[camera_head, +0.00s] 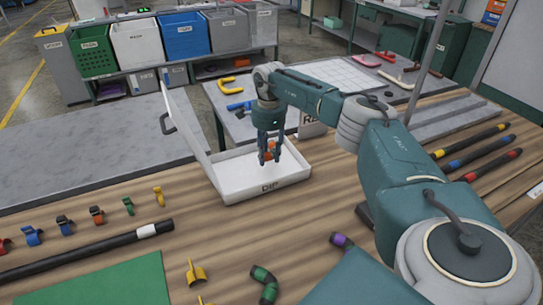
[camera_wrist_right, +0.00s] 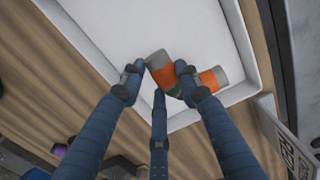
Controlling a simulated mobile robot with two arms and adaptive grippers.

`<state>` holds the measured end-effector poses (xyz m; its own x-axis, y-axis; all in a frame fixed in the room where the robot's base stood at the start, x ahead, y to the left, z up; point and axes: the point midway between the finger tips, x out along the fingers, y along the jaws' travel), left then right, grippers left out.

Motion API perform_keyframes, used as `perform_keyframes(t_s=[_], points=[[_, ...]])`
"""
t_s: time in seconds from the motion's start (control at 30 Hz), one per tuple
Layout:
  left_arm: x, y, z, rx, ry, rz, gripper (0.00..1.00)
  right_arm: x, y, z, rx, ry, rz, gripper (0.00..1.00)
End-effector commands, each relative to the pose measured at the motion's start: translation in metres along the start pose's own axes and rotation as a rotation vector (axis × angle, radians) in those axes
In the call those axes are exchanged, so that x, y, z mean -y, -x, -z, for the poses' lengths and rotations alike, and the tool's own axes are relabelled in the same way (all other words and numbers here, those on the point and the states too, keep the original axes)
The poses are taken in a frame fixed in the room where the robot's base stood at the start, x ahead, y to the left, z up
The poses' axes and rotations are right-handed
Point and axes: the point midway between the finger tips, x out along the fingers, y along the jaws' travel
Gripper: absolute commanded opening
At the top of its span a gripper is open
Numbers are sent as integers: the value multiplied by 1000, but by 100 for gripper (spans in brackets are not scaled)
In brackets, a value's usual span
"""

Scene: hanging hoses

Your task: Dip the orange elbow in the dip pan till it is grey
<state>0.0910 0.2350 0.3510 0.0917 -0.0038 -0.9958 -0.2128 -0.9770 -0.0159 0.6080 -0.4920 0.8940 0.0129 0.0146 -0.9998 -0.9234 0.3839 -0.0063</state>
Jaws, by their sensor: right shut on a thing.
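The dip pan (camera_head: 290,183) is a white, shallow tray labelled DIP on the wooden table, its lid (camera_head: 187,125) standing open on the left. My right gripper (camera_head: 269,155) points down over the pan, its fingers shut on the orange elbow (camera_head: 270,147). In the right wrist view the elbow (camera_wrist_right: 166,76) shows orange bands and grey ends against the pan's white floor (camera_wrist_right: 190,25). Part of it is hidden by the fingers. I cannot tell whether it touches the pan's floor. My left gripper is not in view.
Small coloured clips (camera_head: 97,215) and a long black hose (camera_head: 75,252) lie at left. A green-banded elbow (camera_head: 265,283) and a yellow clip (camera_head: 196,272) lie in front. Banded hoses (camera_head: 478,150) lie at right. Bins (camera_head: 185,37) stand behind.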

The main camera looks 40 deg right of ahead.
Motion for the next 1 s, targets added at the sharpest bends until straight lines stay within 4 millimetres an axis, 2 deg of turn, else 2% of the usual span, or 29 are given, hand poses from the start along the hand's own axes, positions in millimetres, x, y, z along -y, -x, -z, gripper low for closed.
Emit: perform_keyframes(t_s=[0.03, 0.7, 1.0], points=[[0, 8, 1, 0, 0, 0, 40, 0, 10, 0, 0, 0, 1, 6], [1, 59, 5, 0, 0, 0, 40, 1, 76, -1, 0, -1, 1, 6], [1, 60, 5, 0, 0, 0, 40, 0, 78, -1, 0, -1, 0, 6]])
